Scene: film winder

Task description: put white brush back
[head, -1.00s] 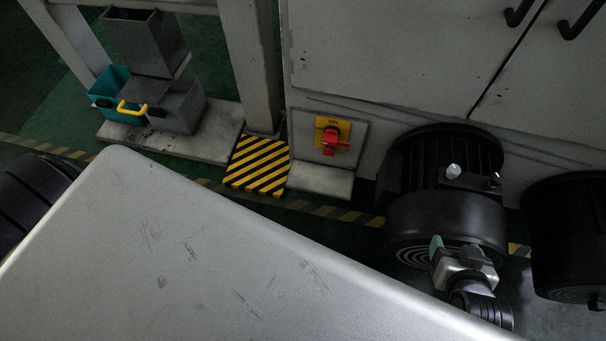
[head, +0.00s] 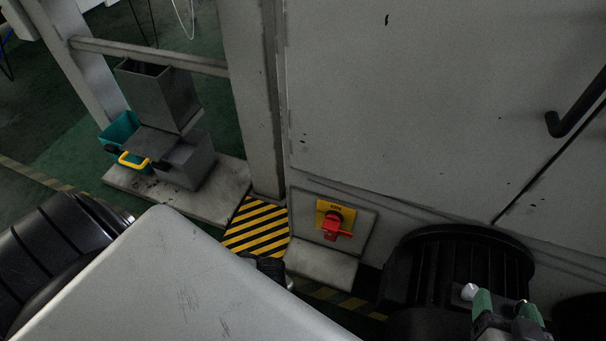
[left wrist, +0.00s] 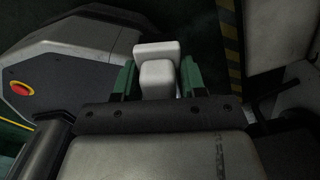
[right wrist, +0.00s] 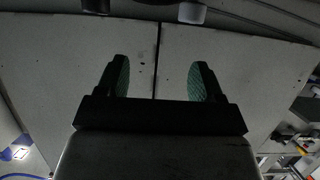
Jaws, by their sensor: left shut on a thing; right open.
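My left gripper (left wrist: 158,82) is shut on a white block-like thing (left wrist: 157,76), held between its green fingers in the left wrist view. Only a blocky white end shows; I take it for the white brush, though no bristles are visible. I cannot make out this gripper or the white thing in the head view. My right gripper (head: 507,308) is at the lower right of the head view, in front of a black motor. In the right wrist view its green fingers (right wrist: 160,80) are wide apart with nothing between them, facing pale cabinet doors.
A grey cabinet (head: 400,110) with a black handle (head: 578,106) fills the right. A red switch (head: 335,225) sits low on it. The black motor (head: 455,265) juts out below. A teal bin (head: 119,130) and grey metal box (head: 188,160) stand on a plinth at left.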

